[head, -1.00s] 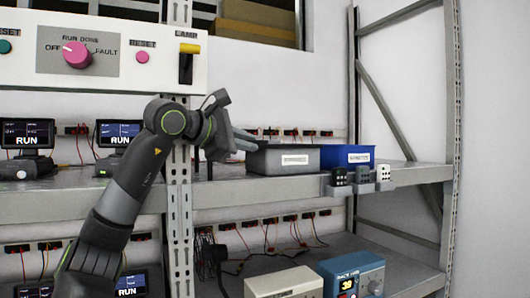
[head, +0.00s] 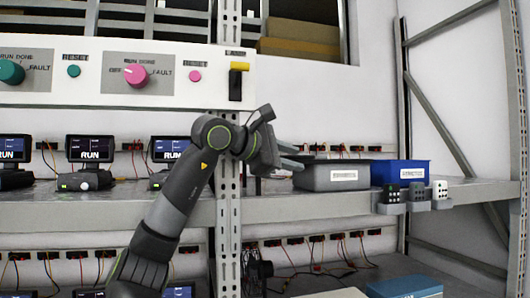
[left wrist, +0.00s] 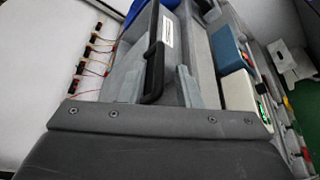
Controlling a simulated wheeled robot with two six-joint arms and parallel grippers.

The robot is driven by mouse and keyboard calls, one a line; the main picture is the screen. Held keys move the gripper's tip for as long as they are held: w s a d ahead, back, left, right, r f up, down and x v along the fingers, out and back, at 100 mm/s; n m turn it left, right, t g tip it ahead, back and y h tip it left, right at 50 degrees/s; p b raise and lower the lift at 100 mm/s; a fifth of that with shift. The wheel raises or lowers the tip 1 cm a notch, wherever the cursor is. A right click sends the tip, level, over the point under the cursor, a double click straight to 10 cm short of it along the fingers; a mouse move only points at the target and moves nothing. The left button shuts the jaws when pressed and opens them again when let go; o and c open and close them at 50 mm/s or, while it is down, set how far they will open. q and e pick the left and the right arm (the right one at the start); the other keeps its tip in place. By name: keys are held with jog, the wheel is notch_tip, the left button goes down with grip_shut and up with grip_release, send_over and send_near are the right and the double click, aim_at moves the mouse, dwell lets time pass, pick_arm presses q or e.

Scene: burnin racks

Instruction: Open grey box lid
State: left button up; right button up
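The grey box (head: 331,178) stands on the rack shelf with a white label on its front. A dark lid or rim shows along its top in the head view; it looks closed down. My left gripper (head: 298,157) is at the box's left end, with its fingers pointing right at about lid height. In the left wrist view, the two fingers (left wrist: 153,90) are spread apart, with a black handle-like bar (left wrist: 154,60) between them and the grey box (left wrist: 190,60) beyond. I cannot tell whether the fingers touch the bar. My right gripper is in neither view.
A blue box (head: 399,171) stands just right of the grey one. A perforated rack post (head: 229,215) rises behind my left arm. Below is a lower shelf with a blue instrument (head: 405,288).

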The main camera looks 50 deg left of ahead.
pick_arm(q)
jog(key=b+v, duration=0.3)
jog(key=v, duration=1.3)
jog(key=shift+s, duration=0.25)
